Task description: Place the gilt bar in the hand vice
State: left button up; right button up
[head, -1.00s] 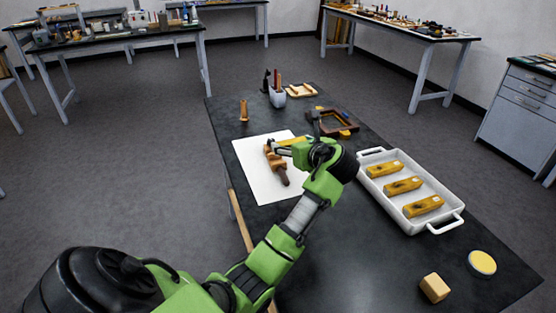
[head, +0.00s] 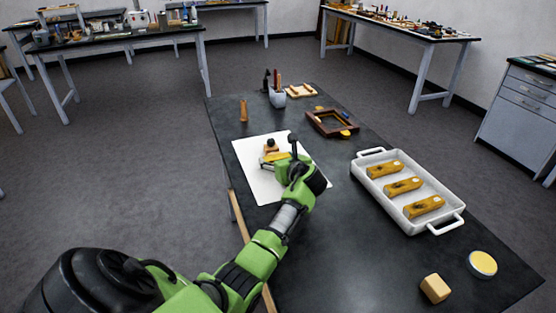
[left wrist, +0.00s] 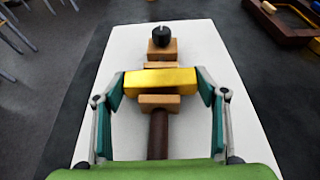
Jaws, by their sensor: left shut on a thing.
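The gilt bar (left wrist: 160,80) is a yellow-gold block held crosswise between the two fingertips of my left gripper (left wrist: 160,83). In the head view the bar (head: 274,157) shows beside the gripper, which hides part of it. The hand vice (left wrist: 160,48) has wooden jaws, a black knob at its far end and a dark brown handle toward me. It lies on the white sheet (head: 251,176). In the left wrist view the bar lies across the vice, between its wooden parts. I cannot tell whether it touches them. The right gripper is not in view.
A white tray (head: 436,229) with three gilt pieces stands to the right. A wooden frame (head: 318,128), a cup of tools (head: 278,98) and a small wooden peg (head: 243,110) stand farther back. A yellow block (head: 435,288) and a round tin (head: 482,263) sit at the near right.

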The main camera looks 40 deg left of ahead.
pick_arm(q)
jog(key=shift+f, duration=0.1)
jog(key=o, duration=1)
jog(key=shift+d+r, duration=0.1)
jog(key=shift+r, duration=0.1)
jog(key=v, duration=1.2)
jog(key=shift+s+f, duration=0.1)
